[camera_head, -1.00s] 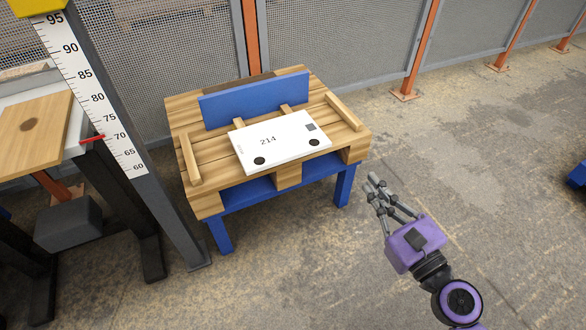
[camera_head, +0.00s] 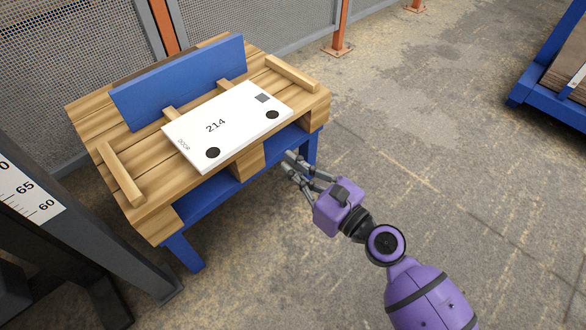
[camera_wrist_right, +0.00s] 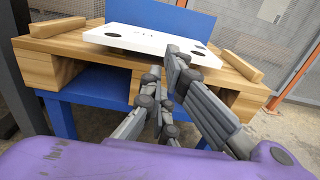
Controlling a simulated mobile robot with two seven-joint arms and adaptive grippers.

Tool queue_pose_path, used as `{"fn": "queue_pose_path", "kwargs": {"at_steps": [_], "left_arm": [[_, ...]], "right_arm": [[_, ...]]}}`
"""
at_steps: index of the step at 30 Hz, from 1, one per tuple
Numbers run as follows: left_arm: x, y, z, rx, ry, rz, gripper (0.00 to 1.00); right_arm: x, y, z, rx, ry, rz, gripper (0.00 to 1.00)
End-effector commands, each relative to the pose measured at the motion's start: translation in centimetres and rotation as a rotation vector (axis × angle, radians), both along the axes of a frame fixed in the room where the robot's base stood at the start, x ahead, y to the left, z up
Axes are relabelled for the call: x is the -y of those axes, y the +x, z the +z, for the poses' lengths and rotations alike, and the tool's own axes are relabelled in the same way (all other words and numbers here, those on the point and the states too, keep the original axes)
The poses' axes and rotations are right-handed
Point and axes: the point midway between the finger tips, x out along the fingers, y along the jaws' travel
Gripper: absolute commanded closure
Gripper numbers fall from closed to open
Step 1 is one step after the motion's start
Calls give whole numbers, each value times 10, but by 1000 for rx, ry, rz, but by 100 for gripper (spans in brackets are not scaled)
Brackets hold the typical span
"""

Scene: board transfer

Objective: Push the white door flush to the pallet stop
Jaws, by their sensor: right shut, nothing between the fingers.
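The white door (camera_head: 228,122), marked 214 with two dark round holes along its front edge, lies flat on the wooden pallet (camera_head: 160,190). A blue upright board, the stop (camera_head: 184,82), stands behind it; bare slats and a gap show between door and stop. My right gripper (camera_head: 289,164) is shut and empty, in front of the pallet's front edge and apart from the door. In the right wrist view the door (camera_wrist_right: 140,40) shows edge-on beyond the fingers (camera_wrist_right: 165,75), which hide part of its front edge. My left gripper is not in view.
Wooden side rails (camera_head: 120,173) flank the door on the pallet, which rests on a blue stand (camera_head: 185,252). A grey post with a height scale (camera_head: 30,195) stands at the left. A mesh fence (camera_head: 90,50) is behind. The floor at the right (camera_head: 430,150) is clear, up to a blue cart (camera_head: 545,85).

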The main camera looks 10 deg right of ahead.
Motion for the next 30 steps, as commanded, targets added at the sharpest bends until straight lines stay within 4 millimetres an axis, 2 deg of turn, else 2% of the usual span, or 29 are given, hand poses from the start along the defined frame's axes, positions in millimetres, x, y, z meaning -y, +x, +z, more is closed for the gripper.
{"fn": "queue_pose_path", "kwargs": {"at_steps": [3,9,15,30], "left_arm": [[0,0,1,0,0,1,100],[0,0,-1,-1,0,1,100],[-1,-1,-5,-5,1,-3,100],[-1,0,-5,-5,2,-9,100]], "right_arm": [[-17,23,1,2,3,2,100],[-41,55,1,2,1,2,100],[-56,76,0,1,1,1,100],[-61,83,0,-1,1,1,100]]}}
